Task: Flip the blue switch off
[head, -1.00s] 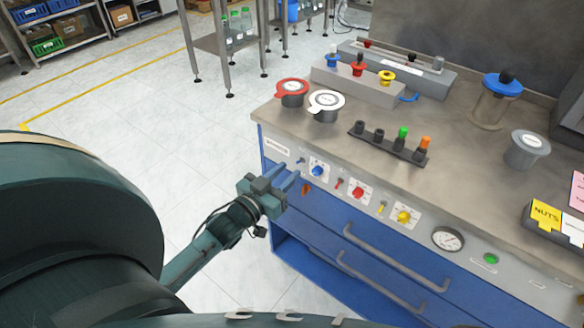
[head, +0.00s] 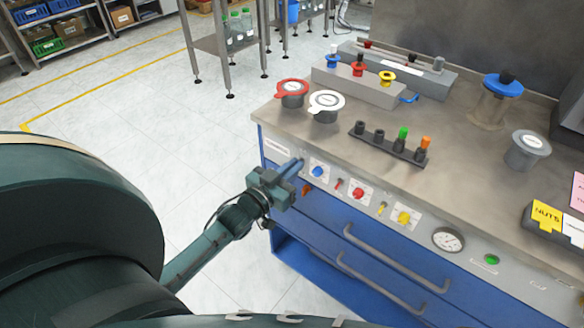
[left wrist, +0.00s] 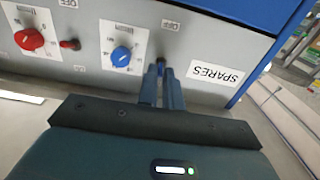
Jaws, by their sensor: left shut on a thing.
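The blue switch (left wrist: 161,60) is on the front panel, beside the blue knob (left wrist: 121,56), and shows as a small dark blue tip between my left fingers in the left wrist view. My left gripper (left wrist: 161,74) is shut on it; in the head view the gripper (head: 297,167) reaches the panel's left end and its fingers hide the switch. An OFF label (left wrist: 170,24) shows near the switch, upside down in the wrist view. Which way the lever points is hard to tell. My right gripper is not in view.
A red switch (head: 339,184), red knob (head: 358,194), yellow switch (head: 381,208) and yellow knob (head: 404,217) continue along the panel. A SPARES label (left wrist: 216,74) is on the switch's other side. Drawer handles (head: 395,255) stick out below. Floor left of the bench is free.

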